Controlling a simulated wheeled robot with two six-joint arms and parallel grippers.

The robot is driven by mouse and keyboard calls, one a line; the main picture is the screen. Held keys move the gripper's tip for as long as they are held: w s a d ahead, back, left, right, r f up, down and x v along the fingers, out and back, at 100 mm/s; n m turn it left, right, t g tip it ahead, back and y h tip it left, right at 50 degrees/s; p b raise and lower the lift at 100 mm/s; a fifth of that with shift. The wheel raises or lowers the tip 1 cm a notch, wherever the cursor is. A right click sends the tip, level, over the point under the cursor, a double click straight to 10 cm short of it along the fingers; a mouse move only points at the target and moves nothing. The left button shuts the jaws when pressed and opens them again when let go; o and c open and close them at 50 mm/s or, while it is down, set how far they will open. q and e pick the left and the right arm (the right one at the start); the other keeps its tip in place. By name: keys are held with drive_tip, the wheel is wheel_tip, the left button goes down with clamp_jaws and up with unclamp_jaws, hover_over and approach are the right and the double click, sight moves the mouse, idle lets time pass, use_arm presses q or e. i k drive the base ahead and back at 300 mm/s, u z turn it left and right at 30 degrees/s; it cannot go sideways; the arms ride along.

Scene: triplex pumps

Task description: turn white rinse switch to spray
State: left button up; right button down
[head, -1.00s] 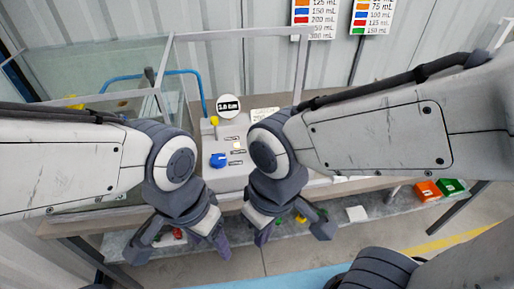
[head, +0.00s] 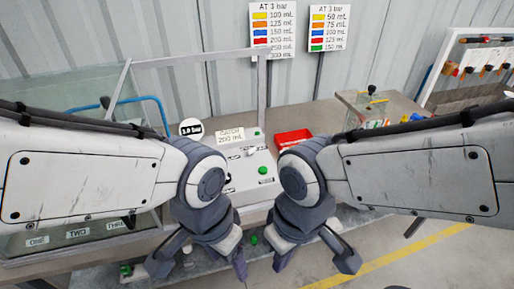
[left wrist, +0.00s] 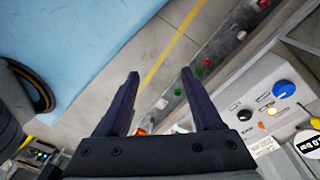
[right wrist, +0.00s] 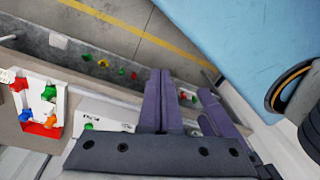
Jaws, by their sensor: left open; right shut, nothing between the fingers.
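The light grey control panel (head: 240,170) stands in the middle of the head view, partly hidden by my arms. It carries green buttons (head: 263,170) and a small white knob (head: 251,152), possibly the rinse switch; its label is too small to read. The left wrist view shows a panel with a blue knob (left wrist: 283,89) and a black knob (left wrist: 245,115). My left gripper (head: 200,264) is open and empty in front of the panel, and its fingers are apart in its wrist view (left wrist: 160,74). My right gripper (head: 314,261) is shut and empty, also in front of the panel.
A glass tank (head: 80,85) is at left. A metal frame post (head: 262,90) rises behind the panel. Floor at front right is clear.

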sight(250, 152)
drive_tip(key=z, duration=0.8)
drive_tip(key=i, duration=0.4)
drive_tip(key=u, duration=1.85)
drive_tip(key=i, duration=0.5)
drive_tip(key=z, duration=0.05)
